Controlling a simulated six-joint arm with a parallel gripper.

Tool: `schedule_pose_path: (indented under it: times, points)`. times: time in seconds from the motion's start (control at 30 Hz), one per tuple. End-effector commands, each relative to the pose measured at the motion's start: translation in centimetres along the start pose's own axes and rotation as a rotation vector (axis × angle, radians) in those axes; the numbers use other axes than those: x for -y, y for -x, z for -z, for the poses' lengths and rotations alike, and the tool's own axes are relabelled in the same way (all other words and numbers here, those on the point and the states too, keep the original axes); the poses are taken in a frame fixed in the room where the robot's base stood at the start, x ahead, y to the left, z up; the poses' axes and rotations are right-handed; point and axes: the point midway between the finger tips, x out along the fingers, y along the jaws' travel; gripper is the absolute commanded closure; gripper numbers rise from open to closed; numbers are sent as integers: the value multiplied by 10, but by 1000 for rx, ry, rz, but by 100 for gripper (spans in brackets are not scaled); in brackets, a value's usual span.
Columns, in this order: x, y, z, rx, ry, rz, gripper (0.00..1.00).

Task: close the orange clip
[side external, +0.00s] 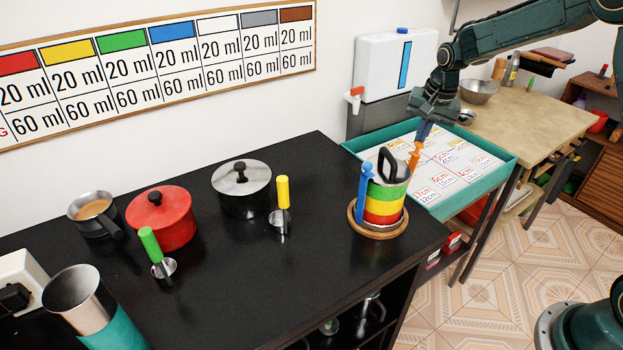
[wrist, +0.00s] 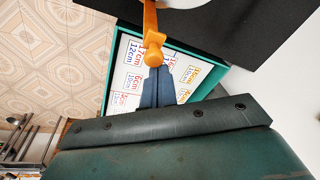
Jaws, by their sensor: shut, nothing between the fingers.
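The orange clip (side external: 415,157) stands up on the right side of a striped canister (side external: 385,202) with red, yellow and green bands. A blue clip (side external: 364,183) is on the canister's left side. In the wrist view the orange clip (wrist: 152,42) runs down from the top edge to a rounded end. My gripper (side external: 423,138) is shut and empty, with its fingertips at the upper end of the orange clip. In the wrist view the gripper (wrist: 154,72) overlaps the clip's rounded end; I cannot tell whether they touch.
The canister stands on a round wooden coaster (side external: 377,232) near the right end of the black counter (side external: 310,285). A teal tray (side external: 478,200) with a printed sheet lies behind it. Pots (side external: 161,226) and measuring cups stand further left.

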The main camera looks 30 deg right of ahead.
Motion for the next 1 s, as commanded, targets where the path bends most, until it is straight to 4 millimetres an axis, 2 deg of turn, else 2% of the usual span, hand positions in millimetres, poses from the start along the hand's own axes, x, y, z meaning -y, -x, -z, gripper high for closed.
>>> schedule_pose_path:
  times: [0.5,1.0]
  points:
    - [27,9,-37,-25,7,-18,100]
    - [30,8,-42,-23,7,-19,100]
